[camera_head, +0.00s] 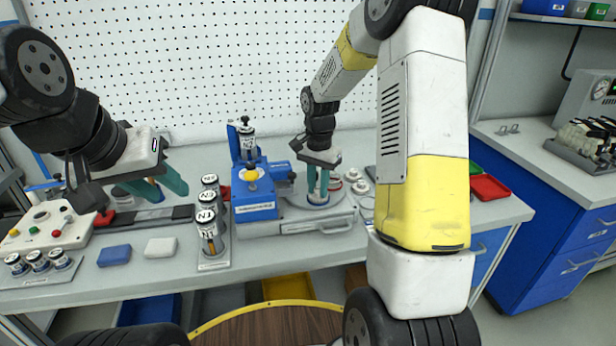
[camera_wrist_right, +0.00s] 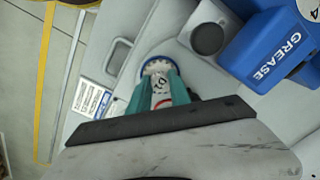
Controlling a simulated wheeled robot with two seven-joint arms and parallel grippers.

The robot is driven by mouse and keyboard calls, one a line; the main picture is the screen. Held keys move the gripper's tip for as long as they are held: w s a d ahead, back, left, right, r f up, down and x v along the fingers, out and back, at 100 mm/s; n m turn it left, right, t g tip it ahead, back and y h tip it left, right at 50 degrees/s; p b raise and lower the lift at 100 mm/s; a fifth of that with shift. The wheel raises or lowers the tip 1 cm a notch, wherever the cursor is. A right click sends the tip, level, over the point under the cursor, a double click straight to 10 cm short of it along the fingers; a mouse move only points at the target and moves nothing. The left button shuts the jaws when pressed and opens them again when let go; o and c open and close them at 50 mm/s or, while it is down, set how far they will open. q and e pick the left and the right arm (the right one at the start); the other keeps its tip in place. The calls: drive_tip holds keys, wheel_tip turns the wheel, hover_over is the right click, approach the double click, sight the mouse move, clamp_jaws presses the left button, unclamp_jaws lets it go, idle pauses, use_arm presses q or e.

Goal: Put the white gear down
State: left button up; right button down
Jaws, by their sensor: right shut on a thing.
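My right gripper (camera_head: 318,197) points down at a round blue-rimmed seat (camera_head: 317,204) on the grey fixture. In the right wrist view, my right gripper (camera_wrist_right: 160,88) is shut on the white gear (camera_wrist_right: 161,84), which has dark marks and a red arc on it. A white toothed edge (camera_wrist_right: 155,66) shows inside the blue rim (camera_wrist_right: 143,70) just beyond the fingertips. The fingers hide part of the gear, and I cannot tell whether it touches the seat. My left gripper (camera_head: 161,190) is open and empty above the back left of the table.
A blue grease unit (camera_head: 254,205) stands left of the seat. Several labelled cans (camera_head: 208,225) stand in a rack further left. A blue block (camera_head: 114,255) and a white block (camera_head: 160,247) lie near the front edge. Small white round parts (camera_head: 360,187) lie right of the seat.

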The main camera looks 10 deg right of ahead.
sight(318, 190)
drive_tip(key=shift+f, duration=0.15)
drive_tip(key=c, duration=1.2)
unclamp_jaws()
wheel_tip(318, 190, up, 12)
drive_tip(key=s+a+r+n+t+y, duration=0.1)
drive_tip(key=s+r+n+t, duration=0.2)
drive_tip(key=s, duration=0.9)
drive_tip(key=s+a+r+n+t+y, duration=0.1)
drive_tip(key=s+r+n+t, duration=0.2)
drive_tip(key=s, duration=0.9)
drive_tip(key=shift+r+n, duration=1.4)
drive_tip(key=shift+n, duration=0.2)
